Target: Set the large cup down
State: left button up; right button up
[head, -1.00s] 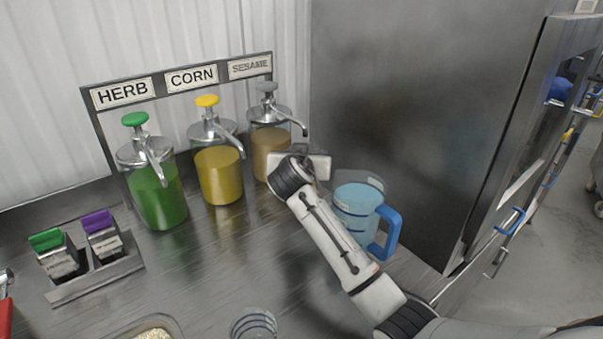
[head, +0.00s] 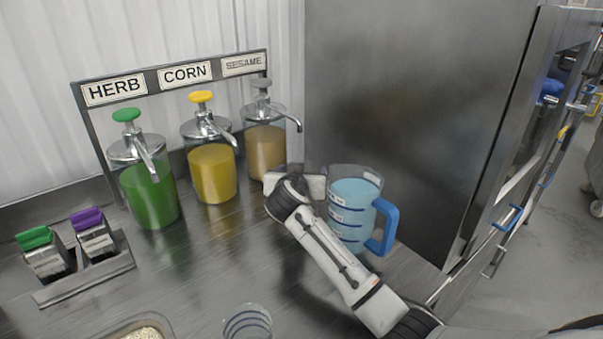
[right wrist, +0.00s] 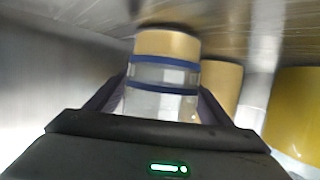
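The right wrist view shows a clear cup (right wrist: 160,103) with dark blue bands between the two fingers of my right gripper (right wrist: 164,84). I take it as the large cup; the fingers close on its sides. In the head view the right gripper (head: 308,186) is low over the counter, in front of the sesame dispenser (head: 266,150) and left of the blue-handled pitcher (head: 350,212). The held cup is hidden behind it there, so I cannot tell whether its base touches the counter. Another clear banded cup (head: 247,325) stands at the front edge. My left gripper is out of view.
Herb (head: 150,195) and corn (head: 212,172) dispensers stand in the rack to the left. A holder (head: 85,282) with green- and purple-topped items sits at left. A grain tray (head: 118,329) lies at front. A steel cabinet (head: 400,110) rises behind the pitcher. The middle counter is clear.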

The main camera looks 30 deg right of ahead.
jog(key=v, duration=1.2)
jog(key=shift+r+b, duration=0.1)
jog(key=shift+b, duration=0.2)
